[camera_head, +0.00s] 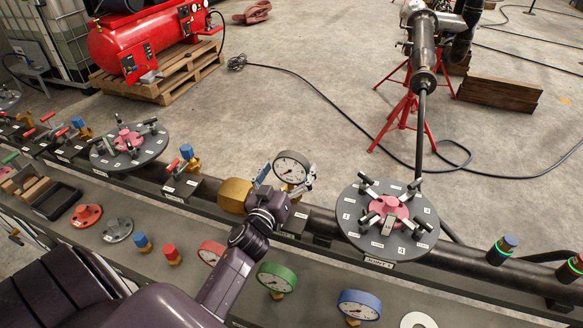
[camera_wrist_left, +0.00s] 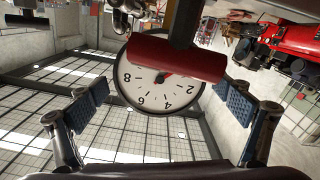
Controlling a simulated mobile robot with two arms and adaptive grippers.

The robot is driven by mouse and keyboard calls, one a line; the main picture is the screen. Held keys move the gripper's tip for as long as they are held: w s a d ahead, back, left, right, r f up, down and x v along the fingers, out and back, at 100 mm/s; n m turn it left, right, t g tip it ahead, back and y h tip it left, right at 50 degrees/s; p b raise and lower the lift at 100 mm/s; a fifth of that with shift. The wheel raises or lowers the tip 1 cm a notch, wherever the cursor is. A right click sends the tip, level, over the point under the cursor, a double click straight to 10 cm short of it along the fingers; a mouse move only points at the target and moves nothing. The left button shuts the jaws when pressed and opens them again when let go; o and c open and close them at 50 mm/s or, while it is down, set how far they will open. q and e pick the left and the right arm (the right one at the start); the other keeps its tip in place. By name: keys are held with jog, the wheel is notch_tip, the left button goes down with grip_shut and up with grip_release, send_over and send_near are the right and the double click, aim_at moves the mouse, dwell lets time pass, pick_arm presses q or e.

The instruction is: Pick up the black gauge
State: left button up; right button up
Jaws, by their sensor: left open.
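The black gauge (camera_head: 291,165), with a black rim and white dial, stands at the middle of the bench in the head view. My left gripper (camera_head: 287,177) is open, one finger on each side of the gauge. In the left wrist view the gauge (camera_wrist_left: 150,92) shows upside down, between and beyond the spread blue-padded fingers (camera_wrist_left: 163,96). Neither finger visibly touches it. A red bar on a dark stem (camera_wrist_left: 178,58) covers part of its dial. The gauge's lower part is hidden by my gripper in the head view. My right gripper is not in view.
Red (camera_head: 211,252), green (camera_head: 277,277) and blue (camera_head: 358,305) gauges stand along the near bench. A flanged disc (camera_head: 352,224) with a pink hub is close on the right, another disc (camera_head: 103,156) on the left. A brass hex fitting (camera_head: 235,195) shows beside my gripper.

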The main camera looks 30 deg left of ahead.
pick_arm(q)
jog(key=shift+w+a, duration=0.2)
jog(key=shift+w, duration=0.3)
jog(key=shift+s, duration=0.1)
jog(key=c, duration=1.5)
jog(key=shift+c, duration=0.3)
